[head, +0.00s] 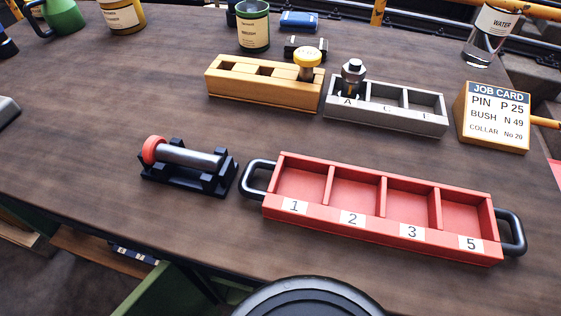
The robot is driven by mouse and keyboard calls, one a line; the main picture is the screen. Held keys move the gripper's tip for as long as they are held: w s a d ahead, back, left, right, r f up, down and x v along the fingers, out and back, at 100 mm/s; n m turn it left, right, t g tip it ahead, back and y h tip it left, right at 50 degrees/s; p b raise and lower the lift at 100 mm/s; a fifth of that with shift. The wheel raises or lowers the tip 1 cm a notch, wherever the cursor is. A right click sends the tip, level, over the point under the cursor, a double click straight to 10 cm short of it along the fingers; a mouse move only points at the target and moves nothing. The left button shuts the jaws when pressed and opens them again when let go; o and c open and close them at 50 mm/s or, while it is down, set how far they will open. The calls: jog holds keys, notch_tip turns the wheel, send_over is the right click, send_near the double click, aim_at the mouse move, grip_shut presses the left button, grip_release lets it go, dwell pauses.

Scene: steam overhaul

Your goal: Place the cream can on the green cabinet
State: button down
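I cannot pick out a plainly cream-coloured can. A mustard-yellow can (122,16) with a pale label stands at the back left of the wooden table, cut by the top edge. A dark green can (253,30) with a cream label stands at the back middle. A green painted surface (165,292) shows below the table's front edge at the lower left; I cannot tell whether it is the green cabinet. My gripper is not in view.
A red tray (350,228) with numbered compartments lies at the front right of the table (75,150). Behind it are a yellow wooden block (235,85), a grey lettered tray (425,120) and a job card (493,115). A black cradle (185,182) holds a red-ended rod. The table's left part is mostly clear.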

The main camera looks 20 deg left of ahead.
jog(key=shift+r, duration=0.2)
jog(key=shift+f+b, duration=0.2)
jog(key=shift+b, duration=0.1)
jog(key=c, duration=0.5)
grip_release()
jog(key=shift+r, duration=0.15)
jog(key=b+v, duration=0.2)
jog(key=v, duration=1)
